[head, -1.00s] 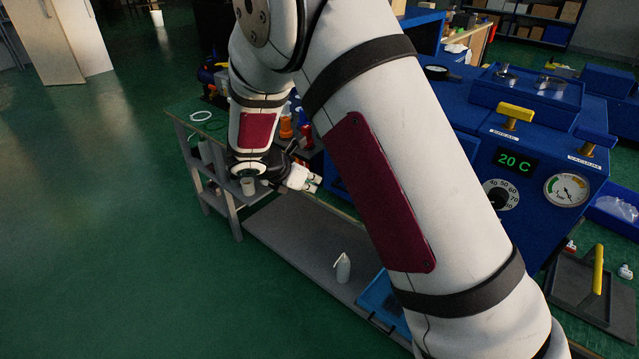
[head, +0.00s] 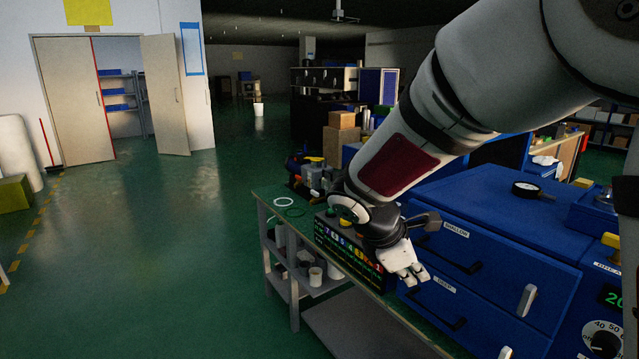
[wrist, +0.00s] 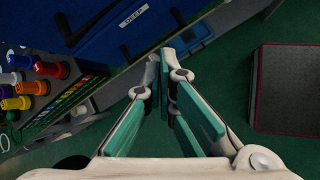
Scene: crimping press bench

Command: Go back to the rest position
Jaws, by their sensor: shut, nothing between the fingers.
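My gripper (head: 415,275) hangs at the end of my arm in the head view, in front of the blue drawer cabinet (head: 495,245) and beside the numbered, coloured rack on the bench. In the wrist view my gripper (wrist: 160,75) has its fingertips close together with nothing between them. The green inner pads show. The drawer front labelled "DEEP" (wrist: 110,30) lies beyond the fingertips; I cannot tell the exact gap.
The numbered rack (head: 345,255) stands on the bench left of the drawers; its coloured handles (wrist: 40,70) show in the wrist view. A dark mat (wrist: 285,90) lies on the floor at right in that view. Open green floor (head: 150,270) lies left of the bench.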

